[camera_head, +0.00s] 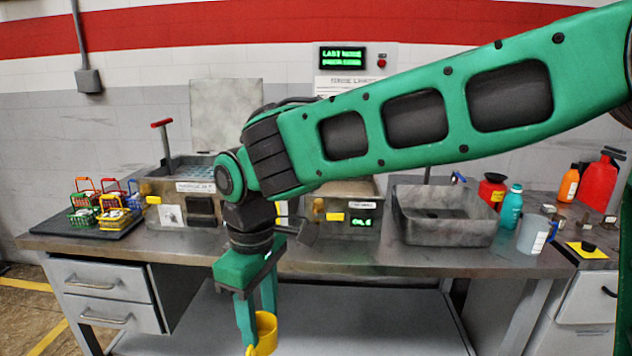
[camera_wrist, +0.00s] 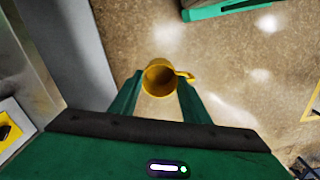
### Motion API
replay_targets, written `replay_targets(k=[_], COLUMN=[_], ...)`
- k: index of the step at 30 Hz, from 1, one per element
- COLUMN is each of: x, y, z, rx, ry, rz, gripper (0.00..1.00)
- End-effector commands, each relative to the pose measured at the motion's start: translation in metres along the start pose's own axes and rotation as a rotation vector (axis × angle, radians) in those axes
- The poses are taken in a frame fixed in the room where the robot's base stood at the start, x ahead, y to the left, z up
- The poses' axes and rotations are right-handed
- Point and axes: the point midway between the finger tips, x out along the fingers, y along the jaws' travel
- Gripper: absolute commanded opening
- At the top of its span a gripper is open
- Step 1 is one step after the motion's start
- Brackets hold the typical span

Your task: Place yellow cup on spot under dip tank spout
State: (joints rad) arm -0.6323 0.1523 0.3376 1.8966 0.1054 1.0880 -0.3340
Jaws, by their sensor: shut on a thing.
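My gripper (camera_head: 256,322) is shut on the yellow cup (camera_head: 265,336), in front of the bench and lower than its top. In the wrist view the cup (camera_wrist: 158,78) sits between the two fingers (camera_wrist: 160,80), opening facing the camera, handle to the right, with floor behind it. A metal tank (camera_head: 180,190) with a label stands on the left half of the bench. Another metal unit (camera_head: 362,205) with a green display stands mid-bench, partly hidden by my arm. I cannot tell which is the dip tank; no spout or marked spot is clearly visible.
On the bench (camera_head: 530,262), small coloured baskets (camera_head: 105,208) stand at left. A yellow square (camera_head: 590,251) with a black knob lies at far right. The front strip is mostly clear.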

Motion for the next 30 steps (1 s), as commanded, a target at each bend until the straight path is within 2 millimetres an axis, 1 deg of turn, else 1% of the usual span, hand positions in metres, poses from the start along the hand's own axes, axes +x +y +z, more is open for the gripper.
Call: replay_targets(k=[1,2,3,5,6,8,9,11,12,14,15,17,18,20,21,23,24,27,30], x=[0.008,0.012,0.017,0.025,0.031,0.038,0.044,0.052,0.058,0.066,0.071,0.08,0.085,0.093,0.099,0.107,0.112,0.124,0.133], y=[0.025,0.038,0.056,0.081,0.097,0.122,0.138,0.162,0.177,0.199,0.213,0.234,0.247,0.266,0.278,0.294,0.304,0.325,0.339], z=[0.006,0.01,0.015,0.023,0.03,0.041,0.049,0.063,0.072,0.088,0.099,0.117,0.129,0.149,0.163,0.183,0.197,0.228,0.254], rx=[0.065,0.102,0.149,0.219,0.266,0.336,0.384,0.453,0.5,0.57,0.617,0.686,0.732,0.803,0.848,0.916,0.957,1.053,1.126], ry=[-0.004,-0.002,-0.001,-0.001,0.0,0.001,0.002,0.002,0.002,0.002,0.003,0.002,0.003,0.002,0.003,0.002,0.002,0.001,0.001], rz=[-0.002,-0.002,-0.002,-0.003,-0.003,-0.003,-0.003,-0.002,-0.002,-0.002,-0.001,0.0,0.001,0.002,0.003,0.004,0.005,0.007,0.01], gripper=[0.16,0.16,0.16,0.16,0.16,0.16,0.16,0.16,0.16,0.16,0.16,0.16,0.16,0.16,0.16,0.16,0.16,0.16,0.16])
